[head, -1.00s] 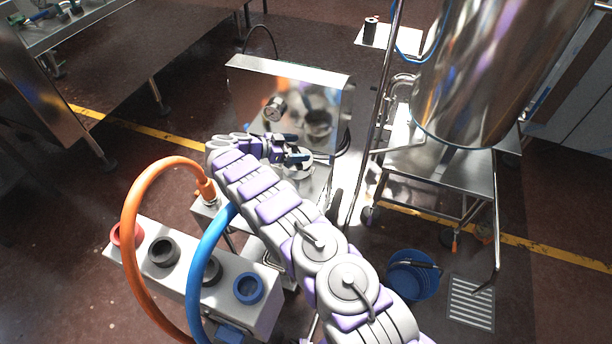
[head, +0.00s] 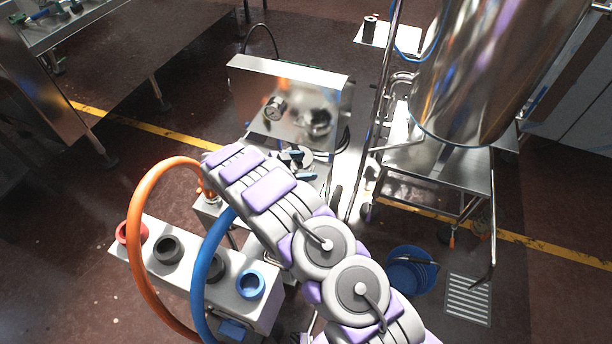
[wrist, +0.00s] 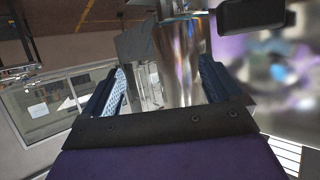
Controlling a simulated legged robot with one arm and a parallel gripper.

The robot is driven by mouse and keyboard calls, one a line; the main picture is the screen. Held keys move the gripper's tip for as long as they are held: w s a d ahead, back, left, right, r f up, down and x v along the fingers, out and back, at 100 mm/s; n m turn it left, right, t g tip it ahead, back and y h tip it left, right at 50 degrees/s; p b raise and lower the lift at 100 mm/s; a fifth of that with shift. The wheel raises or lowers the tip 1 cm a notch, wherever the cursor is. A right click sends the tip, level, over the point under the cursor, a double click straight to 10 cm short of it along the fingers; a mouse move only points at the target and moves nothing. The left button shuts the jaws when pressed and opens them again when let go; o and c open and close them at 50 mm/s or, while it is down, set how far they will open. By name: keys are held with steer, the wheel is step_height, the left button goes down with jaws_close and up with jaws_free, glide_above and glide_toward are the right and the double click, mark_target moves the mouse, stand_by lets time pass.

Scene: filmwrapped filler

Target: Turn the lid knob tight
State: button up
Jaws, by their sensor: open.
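My gripper (head: 299,166) is low over a round steel vessel top (head: 306,157), in front of the steel cabinet. In the head view its blue fingers stand apart, and my arm covers much of its body. In the wrist view my gripper (wrist: 163,80) is open, with blue ridged fingers at left and right and nothing held between them. The lid knob cannot be made out clearly in either view. I cannot tell whether a finger touches the lid.
A large steel tank (head: 490,75) on a wheeled frame is at right. An orange hose (head: 137,235) and a blue hose (head: 203,265) arch left of my arm. A blue bucket (head: 408,278) sits on the floor.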

steer(key=shift+s+d+r+p, duration=0.1)
steer(key=shift+s+d+p, duration=0.1)
steer(key=shift+s, duration=0.7)
steer(key=shift+s+d+r+p, duration=0.1)
steer(key=shift+s+d, duration=0.1)
steer(key=shift+s, duration=0.65)
steer(key=shift+s+d+r+p, duration=0.1)
steer(key=shift+s+d+p, duration=0.1)
steer(key=shift+s, duration=0.7)
steer(key=w+a+r+n+t+y, duration=0.3)
steer(key=w+r+t+y, duration=0.35)
steer(key=w+r, duration=0.7)
steer(key=s+a+r+n+g+y, duration=0.1)
steer(key=s+r+n+y, duration=0.25)
steer(key=r, duration=0.25)
steer(key=s+a+r+n+y, duration=0.2)
steer(key=r+y, duration=0.2)
steer(key=r, duration=0.2)
steer(key=s+d+n+g, duration=0.1)
steer(key=s+d+g, duration=0.3)
steer(key=s, duration=1.2)
steer(key=s+d+n+g+h, duration=0.1)
steer(key=s+d+g, duration=0.3)
steer(key=s, duration=1.2)
steer(key=s+d+n+g, duration=0.3)
steer(key=s+d, duration=0.7)
steer(key=s, duration=0.6)
steer(key=shift+s+f+g, duration=0.15)
steer(key=shift+s+g, duration=0.25)
steer(key=shift+g, duration=0.25)
